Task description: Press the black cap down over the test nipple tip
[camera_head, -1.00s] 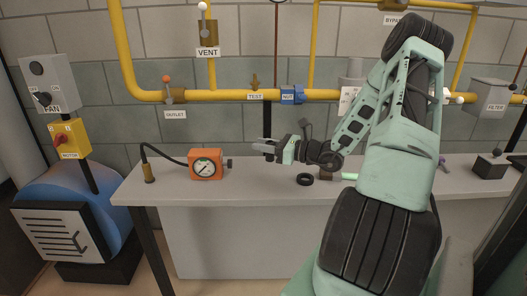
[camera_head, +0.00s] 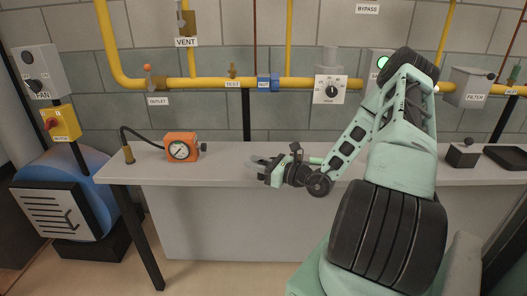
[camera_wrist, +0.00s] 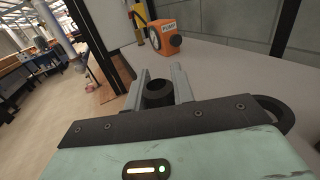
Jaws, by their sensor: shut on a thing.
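A small round black cap (camera_wrist: 158,94) sits between the two metal fingers of my gripper (camera_wrist: 160,85) in the wrist view, and the gripper is shut on it. In the head view my gripper (camera_head: 258,165) is low over the bench, right of the orange gauge; the cap is too small to make out there. The test nipple (camera_head: 232,71) stands up from the yellow pipe above the TEST label, on the wall behind and above my gripper. Its tip looks bare.
The grey bench (camera_head: 215,180) has an orange gauge (camera_head: 181,147) with a hose at left and a black tray (camera_head: 507,157) at right. A black ring (camera_wrist: 280,112) shows beside my gripper.

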